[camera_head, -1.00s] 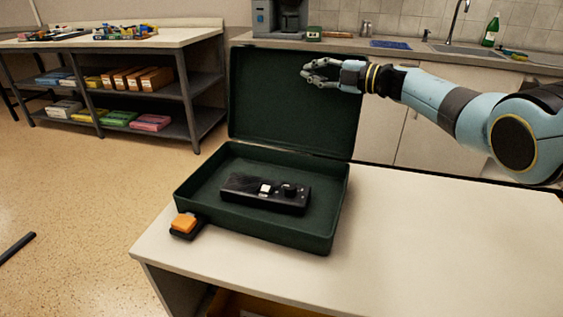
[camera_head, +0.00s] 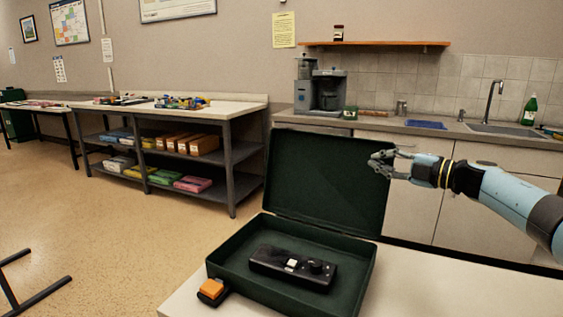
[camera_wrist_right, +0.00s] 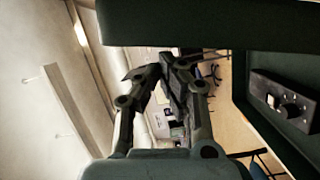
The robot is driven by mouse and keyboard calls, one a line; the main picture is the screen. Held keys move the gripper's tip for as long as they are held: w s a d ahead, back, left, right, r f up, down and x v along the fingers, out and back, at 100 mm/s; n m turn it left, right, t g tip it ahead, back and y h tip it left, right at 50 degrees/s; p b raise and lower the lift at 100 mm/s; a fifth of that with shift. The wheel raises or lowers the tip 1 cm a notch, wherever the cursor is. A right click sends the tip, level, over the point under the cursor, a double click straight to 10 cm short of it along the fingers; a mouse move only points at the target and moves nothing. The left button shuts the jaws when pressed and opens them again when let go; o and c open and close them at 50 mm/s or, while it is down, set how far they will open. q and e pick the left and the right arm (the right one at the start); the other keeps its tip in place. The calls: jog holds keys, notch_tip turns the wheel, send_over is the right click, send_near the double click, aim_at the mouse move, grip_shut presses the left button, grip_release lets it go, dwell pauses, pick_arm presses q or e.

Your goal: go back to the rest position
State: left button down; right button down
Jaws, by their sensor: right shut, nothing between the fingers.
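My right gripper (camera_head: 384,163) is shut and empty in the head view. It is held in the air in front of the raised lid of a dark green case, coming in from the right. In the right wrist view the fingers of the right gripper (camera_wrist_right: 162,78) come together with nothing held. The green case (camera_head: 232,262) stands open on the white table, with a black device (camera_head: 275,266) with a knob lying in it. The device also shows in the right wrist view (camera_wrist_right: 268,90). My left gripper is in no view.
An orange-topped block (camera_head: 211,289) sits beside the case on the white table (camera_head: 450,290). A shelf bench (camera_head: 232,112) with boxes stands at the back left. A counter (camera_head: 400,126) with a coffee machine (camera_head: 330,92), sink and green bottle (camera_head: 529,110) runs along the back. The table right of the case is bare.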

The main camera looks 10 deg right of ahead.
jog(key=s+d+f+m+g+h, duration=0.1)
jog(key=s+f+m+h, duration=0.5)
jog(key=s+m+h, duration=0.35)
jog(key=s+d+f+m+g+h, duration=0.1)
jog(key=s+f+m+h, duration=0.45)
jog(key=s+m, duration=0.6)
jog(key=s+a+f+g+y, duration=0.1)
jog(key=s+a+g, duration=0.2)
jog(key=s, duration=0.6)
jog(key=s+a+f+m+g+y, duration=0.1)
jog(key=s+a+g, duration=0.25)
jog(key=s, duration=0.45)
jog(key=s+a+f+g+y, duration=0.15)
jog(key=s+a, duration=0.25)
jog(key=s, duration=0.5)
notch_tip(320, 180, down, 27)
jog(key=s+d+g+b, duration=0.1)
jog(key=s+d+g, duration=0.1)
jog(key=s+d, duration=0.1)
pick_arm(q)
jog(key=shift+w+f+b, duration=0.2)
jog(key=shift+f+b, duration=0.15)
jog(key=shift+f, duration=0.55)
pick_arm(e)
jog(key=s+f+m+g, duration=0.1)
jog(key=s+f, duration=1.5)
jog(key=s, duration=0.2)
jog(key=shift+d, duration=0.45)
